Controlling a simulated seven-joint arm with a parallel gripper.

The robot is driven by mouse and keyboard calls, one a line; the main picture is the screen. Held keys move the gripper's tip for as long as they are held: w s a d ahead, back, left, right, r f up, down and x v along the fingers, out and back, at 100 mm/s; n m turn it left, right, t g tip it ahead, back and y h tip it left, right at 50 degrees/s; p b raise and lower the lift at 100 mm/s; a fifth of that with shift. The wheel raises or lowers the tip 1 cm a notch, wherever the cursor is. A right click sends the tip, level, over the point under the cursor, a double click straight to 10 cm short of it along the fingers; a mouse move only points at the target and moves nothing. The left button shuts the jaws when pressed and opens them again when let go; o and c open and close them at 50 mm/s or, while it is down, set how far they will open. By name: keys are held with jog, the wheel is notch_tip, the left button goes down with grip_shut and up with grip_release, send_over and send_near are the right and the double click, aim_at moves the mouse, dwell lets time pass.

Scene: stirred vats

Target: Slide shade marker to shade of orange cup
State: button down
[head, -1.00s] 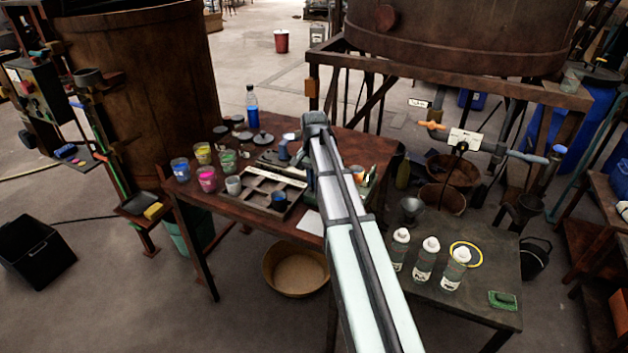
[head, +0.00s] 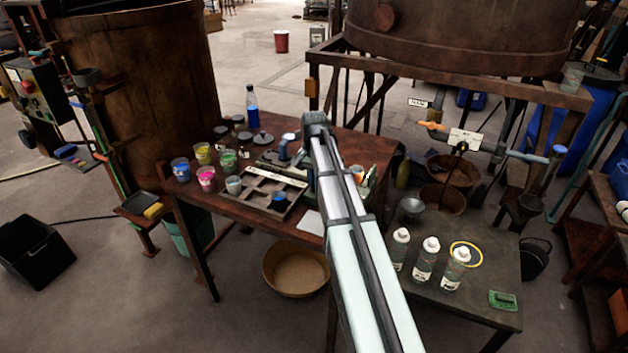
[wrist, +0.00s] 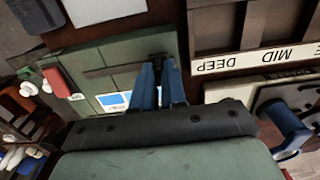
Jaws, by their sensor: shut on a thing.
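My gripper shows in the wrist view (wrist: 158,68) with two blue fingers close together over a green board (wrist: 98,58). The fingers are shut on a small dark piece beside a dark slot; it may be the shade marker, but the fingers mostly hide it. A white strip (wrist: 262,58) reading DEEP and MID, upside down, lies to the right. In the head view my arm hides the fingertips. A small orange and white thing (head: 357,172), perhaps the orange cup, shows just right of my arm.
Several paint cups, including a pink one (head: 206,178), stand at the table's left. A compartment tray (head: 254,200) lies left of my arm. Bottles (head: 425,262) stand on the right bench.

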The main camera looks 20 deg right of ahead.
jog(key=s+d, duration=0.3)
jog(key=c, duration=1.2)
grip_release()
jog(key=shift+r, duration=0.1)
notch_tip(320, 180, up, 14)
jog(key=shift+f, duration=0.15)
